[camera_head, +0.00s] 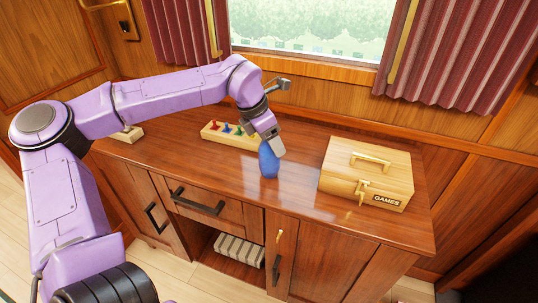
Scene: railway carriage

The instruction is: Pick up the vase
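A small blue vase (268,163) stands upright on the wooden cabinet top (240,185), near the middle. My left gripper (270,140) is directly over the vase, with its fingers at the vase's upper part and hiding its top. One finger shows at the front right of the vase. I cannot tell whether the fingers press on the vase or are only around it. My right gripper is not in view.
A wooden games box (366,172) with a brass handle stands right of the vase. A wooden board with coloured pegs (228,135) lies behind left. A small pale block (130,134) is at the far left. The front middle of the top is clear.

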